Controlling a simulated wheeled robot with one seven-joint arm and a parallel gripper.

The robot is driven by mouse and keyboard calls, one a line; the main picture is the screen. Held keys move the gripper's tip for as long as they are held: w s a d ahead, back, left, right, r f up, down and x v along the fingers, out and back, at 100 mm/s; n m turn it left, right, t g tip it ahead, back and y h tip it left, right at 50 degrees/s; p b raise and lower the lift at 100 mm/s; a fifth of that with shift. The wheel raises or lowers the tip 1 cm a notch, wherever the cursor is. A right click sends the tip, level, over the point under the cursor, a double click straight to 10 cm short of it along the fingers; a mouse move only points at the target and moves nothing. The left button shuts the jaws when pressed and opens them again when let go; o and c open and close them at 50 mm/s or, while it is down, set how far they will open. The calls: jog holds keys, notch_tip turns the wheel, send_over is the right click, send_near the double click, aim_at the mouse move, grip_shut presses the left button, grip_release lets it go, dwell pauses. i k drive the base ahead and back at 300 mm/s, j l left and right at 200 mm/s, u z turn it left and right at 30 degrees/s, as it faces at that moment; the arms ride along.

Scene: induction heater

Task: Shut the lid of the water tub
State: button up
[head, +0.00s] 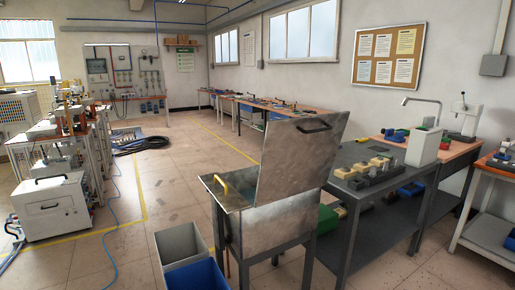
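The water tub (263,217) is a grey metal box on dark legs, right of the middle in the head view. Its lid (300,158) stands open, raised steeply at the right side of the tub and leaning a little to the right. A black bar handle (314,127) is near the lid's top edge. The tub's open top (232,194) shows at the left, with a yellow handle (221,186) above its left rim. The lid hides part of the tub's top. My gripper is not in view.
A grey bin (180,243) and a blue bin (193,278) stand on the floor left of the tub. A dark workbench (372,195) with blocks is close on the right. White machines (52,207) stand far left. The tiled floor (165,185) between is mostly clear.

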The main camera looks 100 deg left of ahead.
aim_at(298, 153)
jog(key=u, duration=2.4)
